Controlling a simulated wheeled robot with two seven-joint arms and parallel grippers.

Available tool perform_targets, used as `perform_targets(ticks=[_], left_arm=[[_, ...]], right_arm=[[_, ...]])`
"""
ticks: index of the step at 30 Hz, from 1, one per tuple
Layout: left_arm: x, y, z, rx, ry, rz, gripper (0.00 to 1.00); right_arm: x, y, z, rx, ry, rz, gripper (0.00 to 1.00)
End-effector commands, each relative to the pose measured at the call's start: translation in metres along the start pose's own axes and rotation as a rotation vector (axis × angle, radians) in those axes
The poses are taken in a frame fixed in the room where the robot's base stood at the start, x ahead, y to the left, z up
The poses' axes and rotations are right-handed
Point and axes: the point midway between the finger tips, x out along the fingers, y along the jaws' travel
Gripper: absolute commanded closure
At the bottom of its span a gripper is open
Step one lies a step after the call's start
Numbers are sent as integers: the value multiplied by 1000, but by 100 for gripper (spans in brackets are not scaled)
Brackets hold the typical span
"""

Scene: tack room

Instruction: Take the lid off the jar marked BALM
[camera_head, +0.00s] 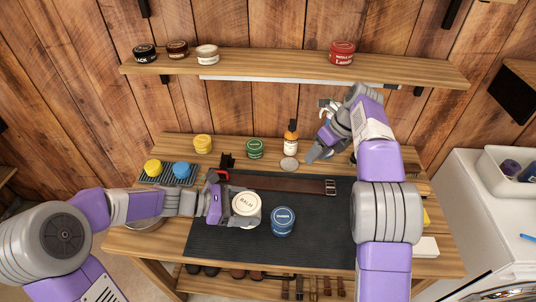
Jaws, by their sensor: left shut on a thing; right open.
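The cream jar marked BALM (246,203) stands at the middle of the dark mat (325,230), with its round lettered lid on top. My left gripper (229,207) reaches in from the left and is shut on the jar's left side. From above I cannot tell how far down its fingers sit. My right gripper (314,153) is open and empty over the back of the bench, near the amber bottle (291,140), away from the jar.
A blue jar (283,221) stands close right of the BALM jar. A brown strap (285,184) lies behind both. A green tin (254,149), a yellow tin (202,143) and a pale disc (289,163) are at the back. A shelf (280,66) runs above. The mat's front is clear.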

Motion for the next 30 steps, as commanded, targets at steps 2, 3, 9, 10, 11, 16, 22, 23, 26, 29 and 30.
perform_targets(ticks=[2,3,9,10,11,16,22,23,26,29,30], left_arm=[[0,0,1,1,-1,0,100],[0,0,1,1,-1,0,100],[0,0,1,1,-1,0,100],[0,0,1,1,-1,0,100],[0,0,1,1,-1,0,100],[0,0,1,1,-1,0,100],[0,0,1,1,-1,0,100],[0,0,1,1,-1,0,100],[0,0,1,1,-1,0,100],[0,0,1,1,-1,0,100],[0,0,1,1,-1,0,100]], right_arm=[[-5,42,14,2,47,21,53],[-8,60,19,10,72,27,53],[-22,139,29,55,189,31,53],[-23,148,29,61,202,28,53],[-25,156,29,68,215,26,53],[-31,183,28,92,258,11,53],[-23,188,25,99,268,10,53],[-20,189,25,98,268,10,53],[-8,189,21,99,268,11,53],[8,189,16,98,270,11,53],[15,189,15,98,270,11,53]])
